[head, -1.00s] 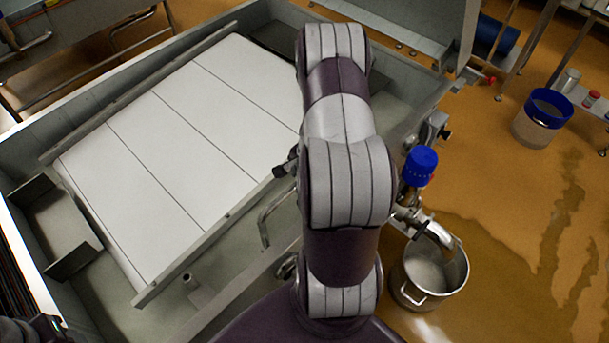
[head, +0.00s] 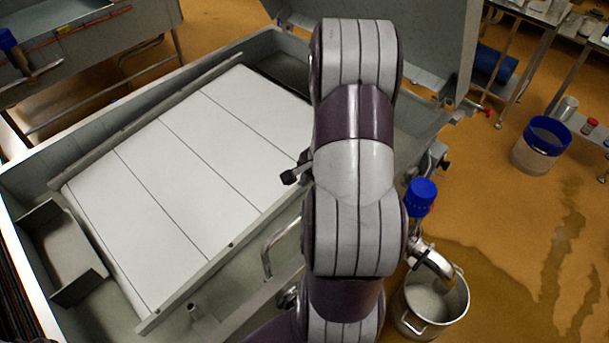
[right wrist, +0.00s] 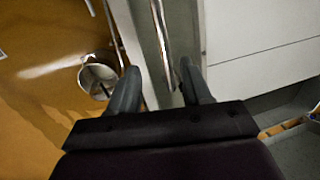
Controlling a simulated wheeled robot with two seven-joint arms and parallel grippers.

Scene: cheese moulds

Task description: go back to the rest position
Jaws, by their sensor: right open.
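My right arm rises through the middle of the head view, in front of the vat. Its gripper is hidden there behind the arm links. In the right wrist view my right gripper (right wrist: 158,76) is open, with its two dark fingers apart and nothing between them. Below the fingers lie the vat's rim and a metal handle bar. My left gripper is in neither view.
The grey vat (head: 45,181) holds a white slab surface (head: 190,150) split into strips. A steel pot (head: 440,312) stands on the floor under a blue-capped valve (head: 420,196); it also shows in the wrist view (right wrist: 99,75). A blue-rimmed bucket (head: 541,145) stands at right.

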